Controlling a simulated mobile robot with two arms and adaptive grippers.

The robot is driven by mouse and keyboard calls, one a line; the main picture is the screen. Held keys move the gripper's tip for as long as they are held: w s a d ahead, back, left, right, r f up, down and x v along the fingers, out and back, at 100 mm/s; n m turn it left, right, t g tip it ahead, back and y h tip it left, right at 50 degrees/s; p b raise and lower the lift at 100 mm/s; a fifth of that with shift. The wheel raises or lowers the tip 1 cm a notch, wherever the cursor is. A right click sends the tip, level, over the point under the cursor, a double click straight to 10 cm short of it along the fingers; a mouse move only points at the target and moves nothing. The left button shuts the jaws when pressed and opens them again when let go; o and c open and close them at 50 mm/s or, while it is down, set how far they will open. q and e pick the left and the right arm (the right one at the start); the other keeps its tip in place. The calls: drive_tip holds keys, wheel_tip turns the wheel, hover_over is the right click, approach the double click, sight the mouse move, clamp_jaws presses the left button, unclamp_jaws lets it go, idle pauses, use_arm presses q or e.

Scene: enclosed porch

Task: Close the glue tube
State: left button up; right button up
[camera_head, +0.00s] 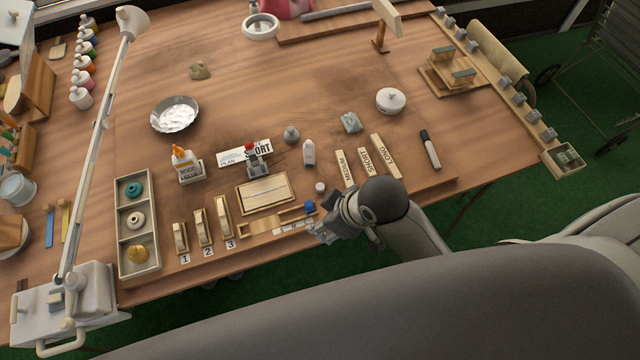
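A small white tube or bottle (308,152) stands upright near the middle of the table; its top is too small to tell open from closed. A small white cap-like piece (320,188) sits apart from it, nearer the front edge. A wood glue bottle (186,166) with an orange top stands further left. My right gripper (316,232) is at the table's front edge, below the white piece and apart from the tube. Its fingers are small and partly hidden by the wrist, so I cannot tell whether they are open. My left gripper is not in view.
A wooden jig with a blue knob (309,206) lies close to the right gripper. Labelled wooden strips (385,156) and a marker (429,149) lie to the right. A lamp (100,120) and a compartment tray (120,225) stand left. The table's back middle is mostly clear.

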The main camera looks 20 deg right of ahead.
drive_tip(key=w+a+r+n+g+y, duration=0.1)
drive_tip(key=w+a+r+n, duration=0.1)
drive_tip(key=w+a+n, duration=0.3)
wheel_tip(320, 180, up, 2)
drive_tip(key=n+g+h, duration=0.3)
drive_tip(key=n+h, duration=0.1)
drive_tip(key=n, duration=0.9)
hover_over(319, 184)
drive_tip(key=shift+r, duration=0.2)
drive_tip(key=shift+a, duration=0.1)
drive_tip(key=shift+f+p, duration=0.5)
drive_tip(key=shift+f, duration=2.3)
drive_tip(key=shift+f, duration=0.1)
